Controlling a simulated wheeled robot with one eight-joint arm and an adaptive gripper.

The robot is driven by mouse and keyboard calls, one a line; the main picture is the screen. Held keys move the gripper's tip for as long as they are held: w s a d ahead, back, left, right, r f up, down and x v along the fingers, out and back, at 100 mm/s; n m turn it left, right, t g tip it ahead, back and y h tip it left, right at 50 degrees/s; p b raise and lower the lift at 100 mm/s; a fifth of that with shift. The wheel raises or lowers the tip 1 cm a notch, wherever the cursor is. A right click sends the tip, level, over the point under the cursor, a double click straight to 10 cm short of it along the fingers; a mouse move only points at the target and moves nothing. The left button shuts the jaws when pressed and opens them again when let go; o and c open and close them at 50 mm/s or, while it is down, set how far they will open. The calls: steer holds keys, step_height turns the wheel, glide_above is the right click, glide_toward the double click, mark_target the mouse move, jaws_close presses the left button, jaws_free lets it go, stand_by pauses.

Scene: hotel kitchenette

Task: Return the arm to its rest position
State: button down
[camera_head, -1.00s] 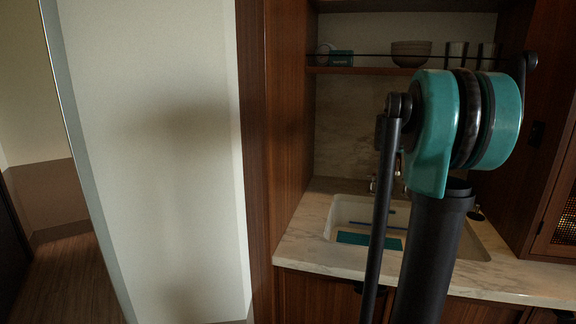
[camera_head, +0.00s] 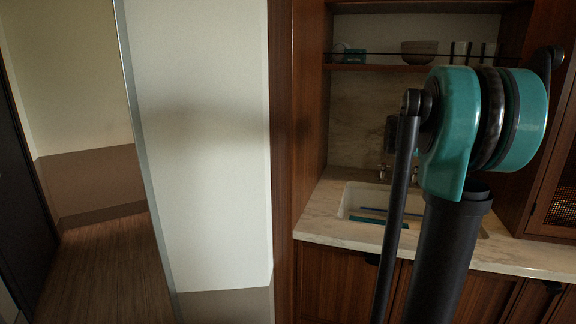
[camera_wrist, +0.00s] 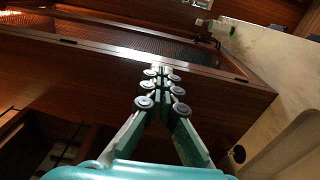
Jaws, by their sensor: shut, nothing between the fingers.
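My gripper (camera_wrist: 162,78) shows in the wrist view with its fingertips together and nothing between them. It is in free air in front of a wooden cabinet front (camera_wrist: 105,85). In the head view my arm's teal joint and dark links stand at the right, in front of the sink area. The gripper itself cannot be made out in the head view.
A marble counter (camera_head: 325,216) with a white sink (camera_head: 352,198) lies behind my arm. A shelf (camera_head: 375,67) above holds a bowl (camera_head: 419,52) and cups. A pale wall (camera_head: 200,150) stands at left, with open wooden floor (camera_head: 110,270) beyond it.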

steer(key=s+a+f+n+t+y, duration=0.1)
steer(key=a+f, duration=0.3)
steer(key=f, duration=0.5)
steer(key=s+a+f+t+y, duration=0.2)
steer(key=a+f+t+y, duration=0.1)
steer(key=f, duration=0.6)
steer(key=s+a+f+n+t+y, duration=0.1)
steer(key=a+f+y, duration=0.3)
steer(key=f, duration=0.5)
steer(key=shift+s+a+n+t, duration=0.15)
steer(key=shift+s+a+t, duration=0.15)
steer(key=shift+a, duration=0.35)
steer(key=shift+s+a+n+t, duration=0.2)
steer(key=shift+s+a, duration=0.1)
steer(key=shift+a, duration=0.35)
steer(key=s+a+f+t+y, duration=0.1)
steer(key=s+a+f+y, duration=0.3)
steer(key=a+f, duration=0.4)
steer(key=s+a+f+t+y, duration=0.2)
steer(key=s+a+f+y, duration=0.3)
steer(key=a+f, duration=0.4)
steer(key=a, duration=0.5)
steer(key=shift+s+a+f+y, duration=0.3)
steer(key=shift+s+a, duration=0.05)
steer(key=shift+n, duration=0.25)
